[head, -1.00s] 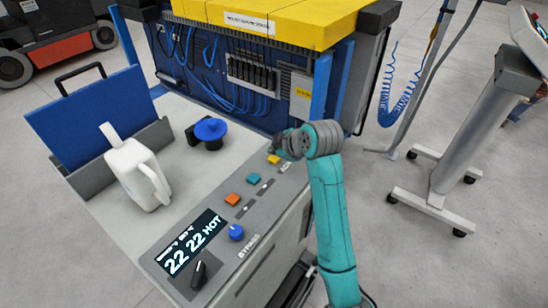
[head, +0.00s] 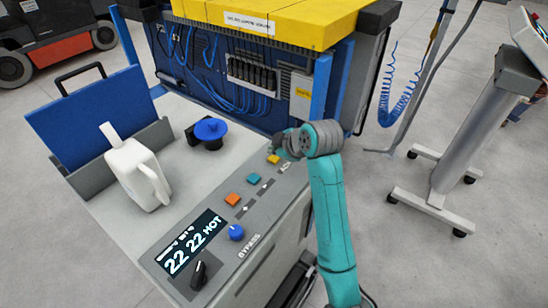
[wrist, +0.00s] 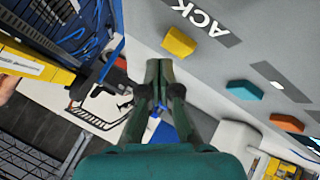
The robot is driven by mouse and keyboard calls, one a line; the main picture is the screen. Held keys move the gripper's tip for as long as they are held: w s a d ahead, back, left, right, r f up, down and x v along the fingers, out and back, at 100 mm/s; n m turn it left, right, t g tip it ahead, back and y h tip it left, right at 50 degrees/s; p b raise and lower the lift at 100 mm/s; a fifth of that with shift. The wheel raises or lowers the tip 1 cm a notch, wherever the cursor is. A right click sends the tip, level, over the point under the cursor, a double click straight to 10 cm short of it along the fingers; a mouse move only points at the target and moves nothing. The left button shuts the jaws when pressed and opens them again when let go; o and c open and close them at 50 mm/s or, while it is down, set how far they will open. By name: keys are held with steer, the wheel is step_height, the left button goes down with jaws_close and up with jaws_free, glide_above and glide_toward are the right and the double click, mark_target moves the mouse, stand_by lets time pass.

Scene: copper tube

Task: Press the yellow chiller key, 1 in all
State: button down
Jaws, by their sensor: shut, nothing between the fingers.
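The yellow chiller key (head: 273,158) is at the far end of the row of keys on the grey console panel. It also shows in the wrist view (wrist: 179,43), with part of a dark label reading "ACK" beside it. My gripper (head: 276,146) is just above and behind the key in the head view. In the wrist view my gripper (wrist: 159,64) is shut and empty, its tips below and left of the key in the picture. A gap shows between tips and key there; the exact height is hard to tell.
A white jug (head: 135,172) and a blue-topped knob (head: 210,130) stand on the console.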

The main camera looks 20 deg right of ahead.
mark_target(275, 159)
steer(key=shift+f, duration=0.15)
steer(key=shift+f, duration=0.25)
steer(key=shift+f, duration=0.45)
stand_by(0.7)
steer(key=shift+r, duration=0.85)
steer(key=shift+r, duration=2.5)
